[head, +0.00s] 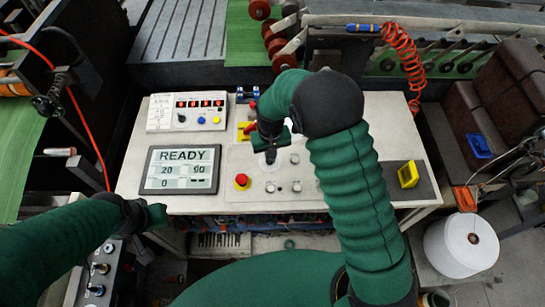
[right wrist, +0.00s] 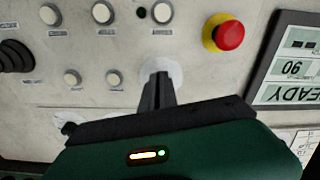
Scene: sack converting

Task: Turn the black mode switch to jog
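The control panel (head: 220,165) carries a white round switch plate (right wrist: 172,70). My right gripper (head: 270,155) is down at this plate, and it also shows in the right wrist view (right wrist: 158,92). Its dark fingers are close together over the plate and appear shut on the black mode switch. They hide most of the switch, so its pointer and the mode labels cannot be read. My left gripper (head: 155,215) is low at the panel's front left edge, away from the switch; its fingers do not show clearly.
A red emergency stop button (head: 241,181) sits close by the right gripper. Several small white buttons (right wrist: 102,12) surround the plate. The screen (head: 180,169) reads READY. A yellow box (head: 408,174) stands at the panel's right. A red coiled hose (head: 403,55) hangs behind.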

